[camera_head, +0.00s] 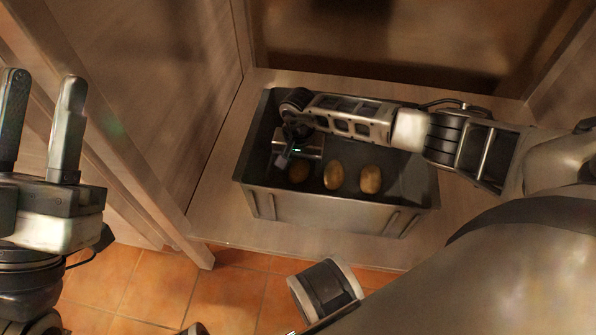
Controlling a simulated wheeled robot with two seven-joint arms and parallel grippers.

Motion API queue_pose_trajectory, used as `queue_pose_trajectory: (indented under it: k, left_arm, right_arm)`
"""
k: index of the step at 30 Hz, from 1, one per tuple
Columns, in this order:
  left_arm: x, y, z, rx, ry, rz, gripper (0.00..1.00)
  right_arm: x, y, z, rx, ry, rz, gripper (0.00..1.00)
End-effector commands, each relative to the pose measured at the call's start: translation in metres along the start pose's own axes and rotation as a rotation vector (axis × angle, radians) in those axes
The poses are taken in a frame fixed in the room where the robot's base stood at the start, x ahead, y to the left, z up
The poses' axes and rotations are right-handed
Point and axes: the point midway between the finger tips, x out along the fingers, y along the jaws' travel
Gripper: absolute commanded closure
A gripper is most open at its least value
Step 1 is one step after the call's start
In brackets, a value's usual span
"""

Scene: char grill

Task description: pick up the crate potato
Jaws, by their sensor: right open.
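A grey metal crate (325,209) holds three brown potatoes in view: a left potato (298,172), a middle potato (334,175) and a right potato (371,180). My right arm reaches across the crate from the right. My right gripper (283,160) points down inside the crate, just above and beside the left potato. It is open, and its fingers partly hide that potato; whether they touch it I cannot tell. My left gripper (43,88) is at the far left, away from the crate, fingers up, apart and empty.
The crate stands on a pale wooden shelf (220,208) in a cabinet, with wooden side panels (160,90) close on the left and right. Orange floor tiles (225,295) lie in front. My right arm hides part of the crate's back.

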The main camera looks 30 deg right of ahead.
Motion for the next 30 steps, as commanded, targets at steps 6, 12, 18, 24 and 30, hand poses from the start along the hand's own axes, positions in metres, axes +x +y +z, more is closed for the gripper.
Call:
queue_pose_trajectory:
  k: [6, 12, 18, 24, 30]
  left_arm:
    - [0.000, 0.000, 0.000, -0.002, -0.002, 0.000, 0.64]
    - [0.000, 0.000, 0.000, -0.002, -0.002, -0.001, 0.64]
    - [0.001, 0.000, -0.001, -0.004, -0.003, 0.000, 0.64]
    - [-0.004, -0.003, 0.018, -0.145, -0.147, -0.054, 0.64]
    - [-0.022, 0.003, 0.046, -0.366, -0.361, -0.120, 0.64]
  right_arm:
    - [-0.001, 0.000, 0.000, 0.000, 0.000, 0.000, 0.43]
    - [-0.001, 0.000, 0.000, 0.000, 0.001, -0.001, 0.77]
    - [-0.003, 0.000, -0.001, 0.000, 0.001, -0.001, 0.78]
    - [-0.032, -0.001, -0.002, 0.000, 0.003, -0.004, 0.78]
    - [-0.073, 0.000, -0.001, 0.000, 0.003, -0.003, 0.78]
